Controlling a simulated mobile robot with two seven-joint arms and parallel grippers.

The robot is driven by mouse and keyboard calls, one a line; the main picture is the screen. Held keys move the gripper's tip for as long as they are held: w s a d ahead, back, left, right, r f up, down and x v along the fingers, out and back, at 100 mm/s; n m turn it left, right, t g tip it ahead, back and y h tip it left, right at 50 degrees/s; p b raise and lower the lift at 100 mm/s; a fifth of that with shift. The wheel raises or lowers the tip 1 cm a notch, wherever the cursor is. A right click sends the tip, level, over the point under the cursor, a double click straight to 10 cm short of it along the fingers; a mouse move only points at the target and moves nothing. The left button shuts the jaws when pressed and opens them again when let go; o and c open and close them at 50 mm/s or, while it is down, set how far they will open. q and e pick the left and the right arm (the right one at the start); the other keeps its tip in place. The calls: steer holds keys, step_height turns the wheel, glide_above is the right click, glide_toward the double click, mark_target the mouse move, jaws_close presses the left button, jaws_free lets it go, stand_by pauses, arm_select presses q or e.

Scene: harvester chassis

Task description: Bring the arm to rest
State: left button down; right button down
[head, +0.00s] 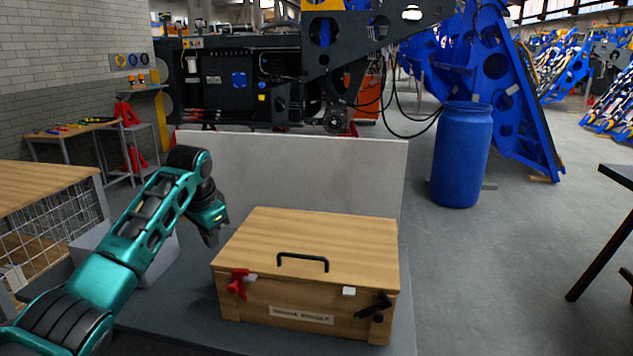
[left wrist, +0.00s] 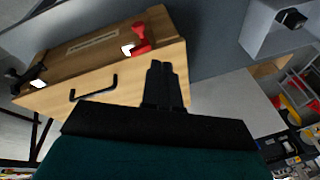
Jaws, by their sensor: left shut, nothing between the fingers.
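My left arm comes in from the left in the head view, bent at the elbow, with its gripper (head: 211,234) pointing down just left of the wooden box. In the left wrist view the fingers of this gripper (left wrist: 160,68) are together with nothing between them. The wooden box (head: 310,235) has its lid down, with a black handle (head: 302,260), a red latch (head: 238,284) and a black latch (head: 374,306) on the front. The box (left wrist: 130,80) also shows in the left wrist view, apart from the fingertips as far as I can tell. My right gripper is not in view.
The box stands on a dark grey table (head: 190,305) with a pale upright panel (head: 300,165) behind. A grey bin (head: 155,262) sits behind my left arm. A wooden bench (head: 40,185) is at left, a blue barrel (head: 462,155) at right. Open floor lies right of the table.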

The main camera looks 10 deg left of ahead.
arm_select(q)
steer(key=s+d+f+t+h, duration=0.1)
steer(key=s+d+f, duration=0.25)
steer(key=f, duration=0.45)
steer(key=s+d+f+t, duration=0.15)
steer(key=s+f, duration=0.25)
steer(key=f, duration=0.4)
steer(key=s+d+f+t+h, duration=0.1)
steer(key=s+d+f, duration=0.25)
steer(key=f, duration=0.35)
steer(key=s+d+f+n+t, duration=0.1)
steer(key=s+t, duration=0.1)
steer(key=s, duration=0.9)
steer(key=s+d+f+n+t+h, duration=0.1)
steer(key=s+d+n+t, duration=0.1)
steer(key=s, duration=0.9)
steer(key=shift+d, duration=0.15)
